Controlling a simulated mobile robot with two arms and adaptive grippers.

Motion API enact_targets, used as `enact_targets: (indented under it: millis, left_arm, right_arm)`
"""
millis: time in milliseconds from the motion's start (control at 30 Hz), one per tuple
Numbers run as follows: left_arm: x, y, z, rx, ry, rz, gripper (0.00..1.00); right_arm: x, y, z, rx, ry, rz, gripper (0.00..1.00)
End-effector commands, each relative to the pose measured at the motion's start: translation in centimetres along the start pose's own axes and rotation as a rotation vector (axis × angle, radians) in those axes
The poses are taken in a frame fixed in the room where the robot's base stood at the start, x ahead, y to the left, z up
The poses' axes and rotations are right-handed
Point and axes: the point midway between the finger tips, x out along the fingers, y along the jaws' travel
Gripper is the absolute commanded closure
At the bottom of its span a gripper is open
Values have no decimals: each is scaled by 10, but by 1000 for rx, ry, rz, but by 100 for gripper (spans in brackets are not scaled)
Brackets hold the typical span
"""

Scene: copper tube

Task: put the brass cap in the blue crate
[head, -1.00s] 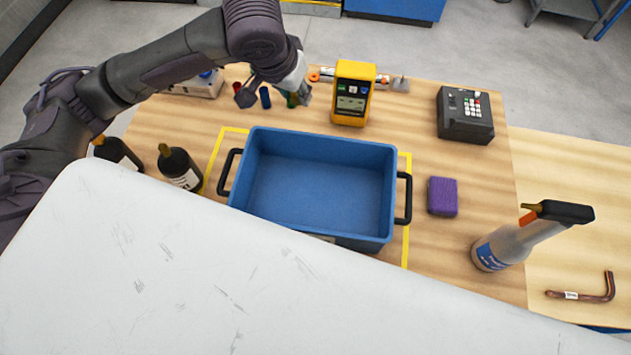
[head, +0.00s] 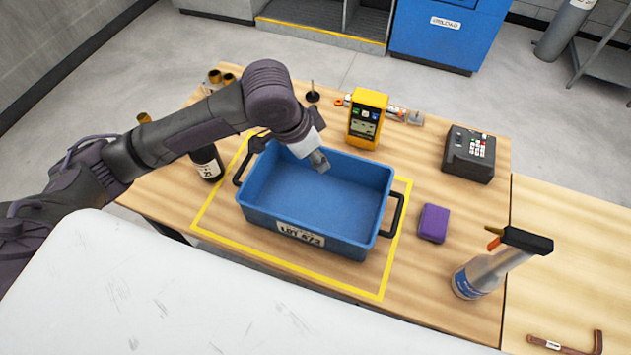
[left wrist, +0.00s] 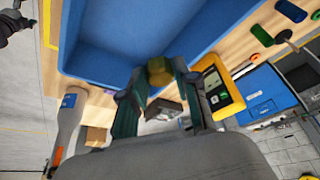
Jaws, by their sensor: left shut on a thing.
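The blue crate (head: 262,213) stands on the wooden table inside a yellow taped outline, with its open top up. My left gripper (head: 320,161) is over the crate, toward its far side. In the left wrist view the left gripper (left wrist: 158,78) is shut on the brass cap (left wrist: 160,69), which sits between the fingertips. The crate (left wrist: 95,63) lies just beyond it there. In the head view the cap is hidden by the gripper. My right gripper does not show.
A yellow meter (head: 367,120) stands behind the crate. A dark keypad box (head: 468,154), a purple sponge (head: 433,222) and a spray bottle (head: 480,275) are to the right. A dark bottle (head: 207,163) stands left of the crate. A copper tube (head: 565,346) lies at lower right.

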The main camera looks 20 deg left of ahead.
Motion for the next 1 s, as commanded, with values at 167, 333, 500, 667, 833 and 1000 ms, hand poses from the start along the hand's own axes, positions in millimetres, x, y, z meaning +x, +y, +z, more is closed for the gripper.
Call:
enact_targets:
  millis: [167,333,500,667,833,1000]
  left_arm:
    - [36,16,6,205,12,86,98]
    - [64,24,13,318,24,127,98]
    - [88,26,22,346,23,138,98]
    - [114,26,32,347,24,136,98]
    - [129,25,38,346,26,135,98]
    - [152,25,47,346,24,135,98]
  right_arm:
    - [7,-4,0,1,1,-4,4]
    - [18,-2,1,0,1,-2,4]
    - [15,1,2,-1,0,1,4]
    - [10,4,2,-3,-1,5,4]
    - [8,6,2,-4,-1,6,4]
    - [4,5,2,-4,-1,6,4]
